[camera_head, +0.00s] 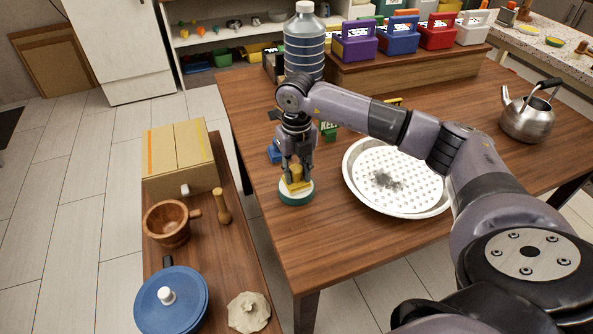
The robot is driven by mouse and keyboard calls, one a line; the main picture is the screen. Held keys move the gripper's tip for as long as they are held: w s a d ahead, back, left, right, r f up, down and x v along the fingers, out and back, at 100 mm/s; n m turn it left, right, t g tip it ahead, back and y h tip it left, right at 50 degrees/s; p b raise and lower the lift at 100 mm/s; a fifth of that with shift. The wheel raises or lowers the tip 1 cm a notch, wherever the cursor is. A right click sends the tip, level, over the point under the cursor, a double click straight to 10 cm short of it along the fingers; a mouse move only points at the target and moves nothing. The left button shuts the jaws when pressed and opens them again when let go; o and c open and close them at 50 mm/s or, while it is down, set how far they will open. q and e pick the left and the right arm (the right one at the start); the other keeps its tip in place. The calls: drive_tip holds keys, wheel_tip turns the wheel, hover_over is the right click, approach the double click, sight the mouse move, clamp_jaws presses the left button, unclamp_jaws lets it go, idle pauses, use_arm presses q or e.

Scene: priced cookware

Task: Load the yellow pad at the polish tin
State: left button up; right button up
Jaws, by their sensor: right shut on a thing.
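My right gripper (297,166) points down near the left edge of the wooden table and is shut on the yellow pad (294,186). The pad is partly hidden by the fingers. The polish tin (297,198), a low round tin with a green side, is directly under the pad. The pad appears to be down at the tin's top, but I cannot tell whether it touches the contents. My left gripper is out of view.
A white perforated round tray (430,206) with a dark smudge lies to the right. A blue item (273,152) and a large bottle (304,45) stand behind. A steel kettle (526,118) is at far right. A lower bench at left holds a cardboard box (180,160), wooden mortar (170,222) and blue-lidded pot (172,306).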

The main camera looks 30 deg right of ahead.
sight(296, 168)
idle(0.4)
drive_tip(key=shift+r+p, duration=2.55)
drive_tip(key=shift+r, duration=0.95)
